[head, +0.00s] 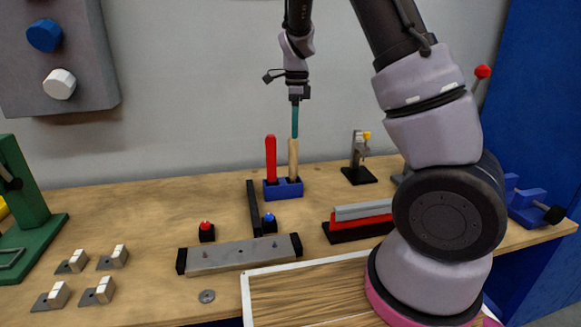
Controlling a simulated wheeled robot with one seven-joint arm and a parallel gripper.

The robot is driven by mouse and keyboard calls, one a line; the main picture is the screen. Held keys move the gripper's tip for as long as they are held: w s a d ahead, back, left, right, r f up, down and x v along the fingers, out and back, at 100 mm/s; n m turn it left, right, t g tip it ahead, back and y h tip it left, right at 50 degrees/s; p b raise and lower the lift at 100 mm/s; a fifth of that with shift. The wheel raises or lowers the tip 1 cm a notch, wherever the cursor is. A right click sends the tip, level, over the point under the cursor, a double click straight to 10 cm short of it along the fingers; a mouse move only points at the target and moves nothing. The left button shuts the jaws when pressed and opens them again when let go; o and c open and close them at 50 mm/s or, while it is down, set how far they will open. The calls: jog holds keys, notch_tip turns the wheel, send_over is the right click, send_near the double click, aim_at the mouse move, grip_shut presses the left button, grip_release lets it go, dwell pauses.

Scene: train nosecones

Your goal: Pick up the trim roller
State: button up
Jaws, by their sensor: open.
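A blue two-slot holder (283,188) stands on the bench near the wall. A tool with a wooden lower part (293,158) and a teal upper part (295,121) stands upright in its right side; a red tool (271,158) stands in its left side. Neither shows a clear roller head, so I cannot tell surely which is the trim roller. My gripper (298,97) points down at the top of the teal part, its jaws open. It is small here, and I cannot tell whether the fingers are around the teal end or just above it.
A black bar (254,207) and a blue-topped block (270,224) lie near the holder. A grey bar fixture (240,255) is in front. A small vise-like stand (358,160) and a red-and-grey block (362,217) are to the right. My arm hides part of the bench's right side.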

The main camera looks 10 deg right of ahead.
aim_at(293, 158)
jog(key=shift+w+a+f, duration=0.15)
jog(key=shift+w+f, duration=0.05)
jog(key=shift+f, duration=0.15)
notch_tip(293, 158, down, 11)
jog(key=shift+w+r, duration=0.1)
jog(key=shift+r, duration=0.05)
grip_shut()
